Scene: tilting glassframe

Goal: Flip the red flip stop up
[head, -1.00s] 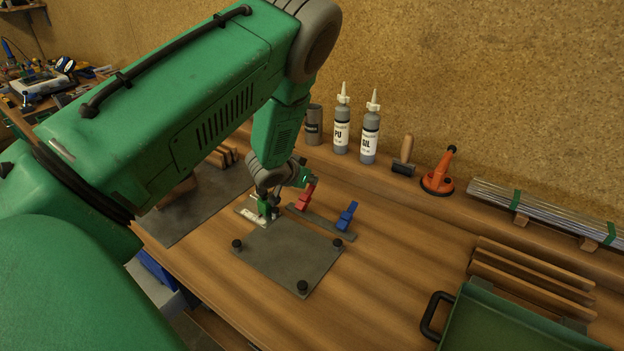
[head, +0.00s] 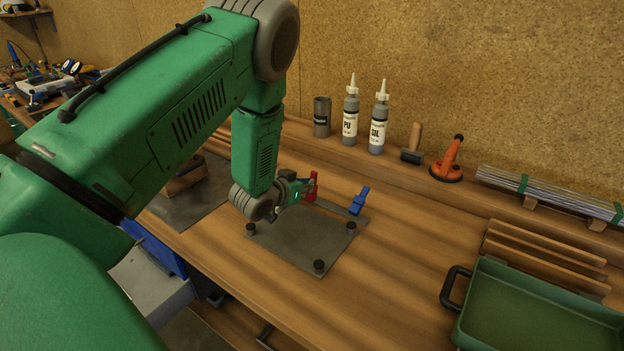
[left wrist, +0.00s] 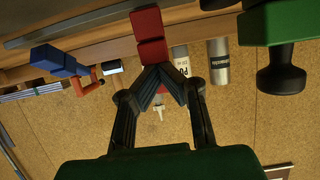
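The red flip stop (head: 313,187) stands at the left part of a grey metal bar behind a dark plate. It also shows in the left wrist view (left wrist: 149,24), directly ahead of my fingers. My left gripper (head: 305,188) is low over the plate, just left of the red stop. In the left wrist view its fingertips (left wrist: 160,77) lean together, nearly meeting at the red stop, with some red showing between them. I cannot tell whether they pinch it. The blue flip stop (head: 358,201) is farther right on the bar. My right gripper is out of view.
The dark plate (head: 300,242) has black knobs at its corners. Two bottles, a grey can (head: 322,117), a roller and an orange suction cup (head: 447,165) stand at the back. A green tray (head: 540,315) is at right. The wood between plate and tray is clear.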

